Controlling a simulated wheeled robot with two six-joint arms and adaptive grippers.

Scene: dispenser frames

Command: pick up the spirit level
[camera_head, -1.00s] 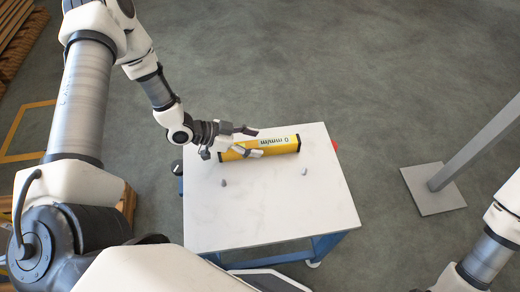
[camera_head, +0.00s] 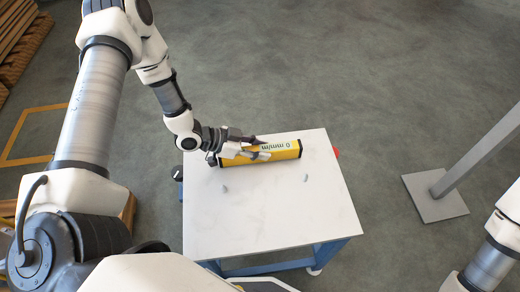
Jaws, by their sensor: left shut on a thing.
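The spirit level (camera_head: 285,149) is a yellow bar with dark ends and dark print along its side. It lies across the far part of the white tabletop (camera_head: 270,215) in the head view. My left gripper (camera_head: 262,149) comes in from the left and is shut on the level towards its left end, with a finger on either side. The fingers hide part of the bar. I cannot tell whether the level touches the table or is slightly above it. My right gripper is out of view; only part of my right arm shows at the lower right.
Two small grey pieces (camera_head: 224,188) and (camera_head: 306,178) are on the tabletop, in front of the level. The near part of the table is clear. A grey post on a square base plate (camera_head: 436,196) stands on the floor to the right. Pallets (camera_head: 18,40) are at the upper left.

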